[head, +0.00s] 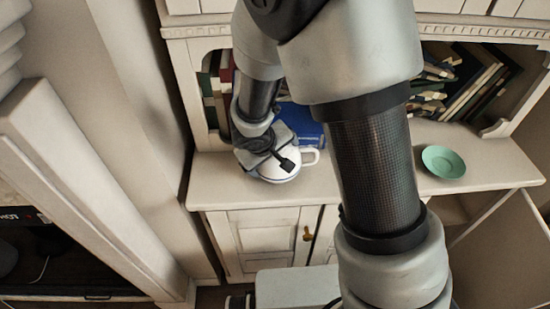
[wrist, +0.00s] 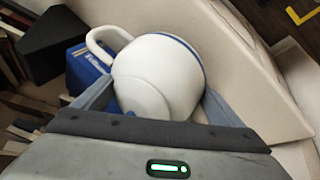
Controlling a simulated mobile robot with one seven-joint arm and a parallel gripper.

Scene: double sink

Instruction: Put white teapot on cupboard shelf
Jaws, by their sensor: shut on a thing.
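The white teapot (head: 277,172) is at the left part of the cupboard shelf (head: 395,184) in the head view, partly covered by my gripper (head: 279,160). It is white with a blue line, and its handle points right in this view. In the wrist view the teapot (wrist: 158,76) lies between the two fingers of my gripper (wrist: 160,108), with its handle at upper left. My gripper is shut on the teapot. I cannot tell whether the teapot's base touches the shelf.
A blue box (head: 303,124) stands just behind the teapot, and it also shows in the wrist view (wrist: 86,69). Books (head: 480,85) lean at the back right. A green saucer (head: 443,161) lies on the right of the shelf. A cupboard door (head: 505,250) below stands open.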

